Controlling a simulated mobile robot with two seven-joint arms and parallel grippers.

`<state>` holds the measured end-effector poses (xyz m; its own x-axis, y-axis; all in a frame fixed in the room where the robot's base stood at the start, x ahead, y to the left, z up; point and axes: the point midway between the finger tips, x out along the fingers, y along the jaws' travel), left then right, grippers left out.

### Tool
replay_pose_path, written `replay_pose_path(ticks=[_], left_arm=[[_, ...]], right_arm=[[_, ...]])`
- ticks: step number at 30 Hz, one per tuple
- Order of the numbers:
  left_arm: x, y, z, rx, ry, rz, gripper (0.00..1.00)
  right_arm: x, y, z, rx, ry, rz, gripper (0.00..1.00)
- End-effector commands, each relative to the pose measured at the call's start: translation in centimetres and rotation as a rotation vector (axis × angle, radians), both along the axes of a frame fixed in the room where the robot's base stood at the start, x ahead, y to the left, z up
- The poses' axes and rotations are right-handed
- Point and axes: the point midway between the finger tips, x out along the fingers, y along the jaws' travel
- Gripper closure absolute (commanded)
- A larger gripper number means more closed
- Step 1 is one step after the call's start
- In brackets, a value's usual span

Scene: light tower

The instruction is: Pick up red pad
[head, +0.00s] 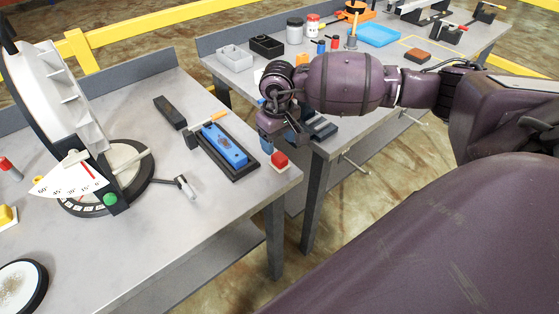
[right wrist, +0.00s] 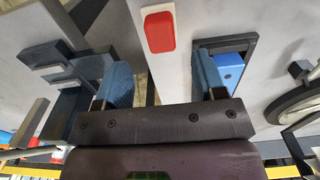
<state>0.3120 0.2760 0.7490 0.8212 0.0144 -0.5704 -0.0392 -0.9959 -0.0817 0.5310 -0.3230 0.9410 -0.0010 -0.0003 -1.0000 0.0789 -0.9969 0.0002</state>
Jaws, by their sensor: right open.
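The red pad (head: 280,158) is a small red block with a white base, near the right front corner of the left table. In the right wrist view the red pad (right wrist: 160,32) lies beyond the fingertips, roughly between their lines. My right gripper (head: 277,139) is above the table edge close to the pad, pointing down. The pad and gripper appear apart. My left gripper is not in view.
A blue block in a dark tray (head: 224,146) lies left of the pad. A round dial device (head: 110,180) stands farther left. A gap separates the left table (head: 190,230) from the right table, which holds a blue tray (head: 378,35), jars and tools.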

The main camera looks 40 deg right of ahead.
Motion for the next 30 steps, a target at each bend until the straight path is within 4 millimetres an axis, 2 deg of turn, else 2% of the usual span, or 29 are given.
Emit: replay_pose_path(ticks=[5, 15, 24, 26, 30], left_arm=[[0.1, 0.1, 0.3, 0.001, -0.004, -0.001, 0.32], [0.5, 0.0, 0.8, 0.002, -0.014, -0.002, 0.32], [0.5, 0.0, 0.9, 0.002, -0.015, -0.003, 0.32], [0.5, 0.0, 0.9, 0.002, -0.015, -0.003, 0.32], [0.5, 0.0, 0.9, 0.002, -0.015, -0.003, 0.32]], right_arm=[[-0.2, 0.1, -1.3, 0.001, 0.002, -0.001, 0.36], [-0.7, 0.1, -5.4, 0.001, 0.001, -0.001, 0.36], [-0.7, 0.1, -5.7, 0.000, -0.001, 0.000, 0.36], [-0.7, 0.1, -5.7, 0.000, -0.001, 0.000, 0.44], [-0.7, 0.1, -5.7, 0.000, -0.001, 0.000, 0.65]])
